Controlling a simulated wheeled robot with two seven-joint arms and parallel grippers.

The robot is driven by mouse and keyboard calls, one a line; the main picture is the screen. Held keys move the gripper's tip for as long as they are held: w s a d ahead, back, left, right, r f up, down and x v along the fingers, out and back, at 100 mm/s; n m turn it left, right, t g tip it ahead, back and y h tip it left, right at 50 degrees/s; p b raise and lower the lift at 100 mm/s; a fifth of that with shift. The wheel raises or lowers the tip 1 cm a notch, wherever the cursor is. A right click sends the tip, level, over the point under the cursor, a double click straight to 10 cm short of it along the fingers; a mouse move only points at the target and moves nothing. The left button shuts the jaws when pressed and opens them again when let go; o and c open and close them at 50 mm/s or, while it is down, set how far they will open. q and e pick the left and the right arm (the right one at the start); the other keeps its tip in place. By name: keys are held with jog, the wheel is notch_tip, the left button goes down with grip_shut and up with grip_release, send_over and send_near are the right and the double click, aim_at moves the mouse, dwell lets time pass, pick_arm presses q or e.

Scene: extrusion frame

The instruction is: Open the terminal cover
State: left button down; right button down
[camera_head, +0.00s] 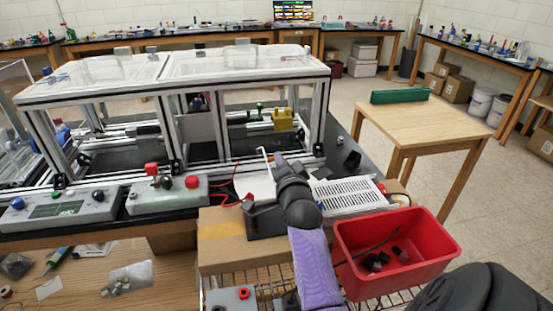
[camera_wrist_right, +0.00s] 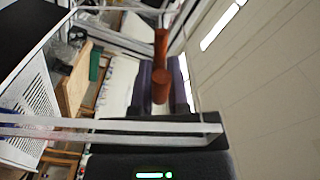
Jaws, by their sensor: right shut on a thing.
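My right gripper (camera_head: 278,160) reaches over the bench edge in the head view, beside the white perforated unit (camera_head: 345,196). A thin pale bent edge (camera_head: 265,153) stands up beside its tip; I cannot tell for sure whether it is the terminal cover. In the right wrist view, my purple fingers (camera_wrist_right: 160,88) are on either side of an orange-brown peg (camera_wrist_right: 160,84). A pale, clear-looking bar (camera_wrist_right: 110,126) crosses in front of the dark gripper body. The head view hides the grip itself. My left gripper is in neither view.
A red bin (camera_head: 438,246) with small dark parts stands right of my arm. The cardboard box (camera_head: 222,252) is below the bench edge. The extrusion frame (camera_head: 175,120) with clear panels fills the left. A wooden table (camera_head: 425,122) stands at right, with open floor beyond.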

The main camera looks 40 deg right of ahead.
jog(key=shift+s+d, duration=0.1)
jog(key=shift+d, duration=0.05)
jog(key=shift+f+m, duration=0.1)
jog(key=shift+m, duration=0.2)
jog(key=c, duration=0.6)
grip_release()
jog(key=shift+c, duration=0.2)
